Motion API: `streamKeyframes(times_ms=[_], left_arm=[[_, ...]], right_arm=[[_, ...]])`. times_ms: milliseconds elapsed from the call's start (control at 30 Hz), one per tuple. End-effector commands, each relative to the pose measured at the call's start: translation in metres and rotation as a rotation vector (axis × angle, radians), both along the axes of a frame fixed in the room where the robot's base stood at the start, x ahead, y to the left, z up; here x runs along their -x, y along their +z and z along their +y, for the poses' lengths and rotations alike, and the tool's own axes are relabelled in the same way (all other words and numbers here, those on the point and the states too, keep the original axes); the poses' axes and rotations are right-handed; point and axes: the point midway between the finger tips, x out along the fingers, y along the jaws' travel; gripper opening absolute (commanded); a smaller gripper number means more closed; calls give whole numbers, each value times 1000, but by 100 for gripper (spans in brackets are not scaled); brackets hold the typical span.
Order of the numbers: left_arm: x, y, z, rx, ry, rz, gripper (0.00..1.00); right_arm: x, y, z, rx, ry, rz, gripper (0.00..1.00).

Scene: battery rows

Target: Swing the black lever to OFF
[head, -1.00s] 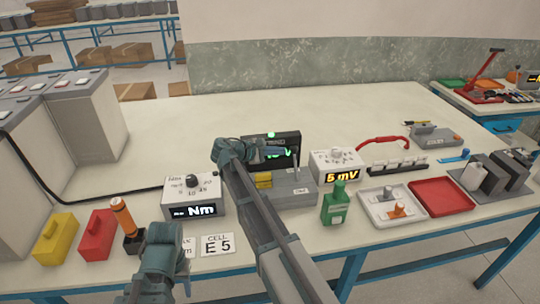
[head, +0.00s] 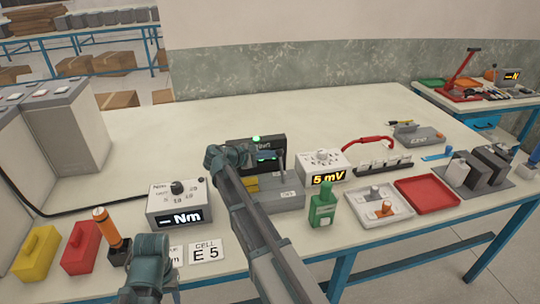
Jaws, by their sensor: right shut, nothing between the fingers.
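A grey switch box (head: 290,196) with a small white label and a yellow block (head: 251,184) stands mid-table. A thin dark upright lever (head: 283,165) rises from its right part. My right gripper (head: 262,157) is shut and empty, just left of the lever's upper part. I cannot tell whether it touches the lever. My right forearm crosses in front of the box's left side and hides part of it. My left gripper (head: 148,270) is low at the front edge, far from the lever; its fingers are not clear.
A black unit with green lights (head: 265,143) stands behind the box. A 5 mV meter (head: 321,166) and green bottle (head: 321,207) are right of it; an Nm meter (head: 178,203) is left. A red tray (head: 427,192) lies farther right. The table's back is clear.

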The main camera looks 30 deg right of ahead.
Motion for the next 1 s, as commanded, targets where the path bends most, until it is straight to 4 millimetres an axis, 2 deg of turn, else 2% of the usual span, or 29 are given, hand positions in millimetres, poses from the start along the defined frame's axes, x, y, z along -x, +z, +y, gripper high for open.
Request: streamKeyframes(times_ms=[467, 667, 1000], left_arm=[[0, -3, 0, 0, 0, 0, 50], [0, -10, 0, 0, 0, 0, 50], [0, -36, 0, 0, 0, 0, 50]], right_arm=[[12, 7, 2, 29, 1, -110, 0], [27, 13, 5, 61, 0, -245, 0], [59, 20, 14, 137, 2, -560, 0]])
